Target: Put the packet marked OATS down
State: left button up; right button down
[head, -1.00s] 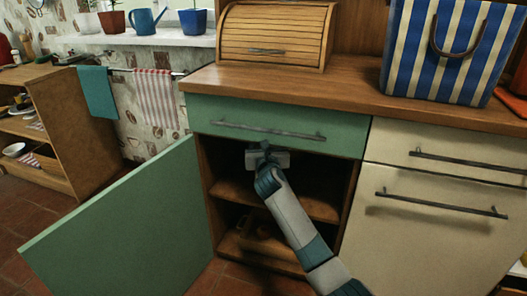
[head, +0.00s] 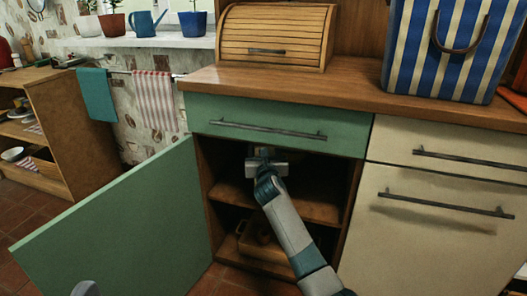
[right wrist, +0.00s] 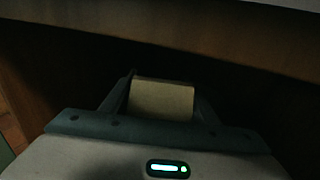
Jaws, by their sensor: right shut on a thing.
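My right gripper (right wrist: 160,105) is shut on a pale, box-shaped packet (right wrist: 162,100), which shows between its fingers in the right wrist view. No lettering can be read on it in the dim light. In the head view, my right arm reaches into the open cupboard (head: 201,195), and the gripper (head: 262,153) is above the middle shelf (head: 310,210), under the green drawer. Only a small part of the packet shows beyond the wrist. I cannot tell whether the packet touches the shelf.
The green cupboard door (head: 115,225) stands wide open at left. The green drawer (head: 280,125) closes off the space above. A wooden box (head: 262,250) sits in the lower compartment. The bare part of the shelf right of my arm looks clear.

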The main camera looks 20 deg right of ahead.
jog(key=shift+r, duration=0.15)
jog(key=c, duration=0.7)
grip_release()
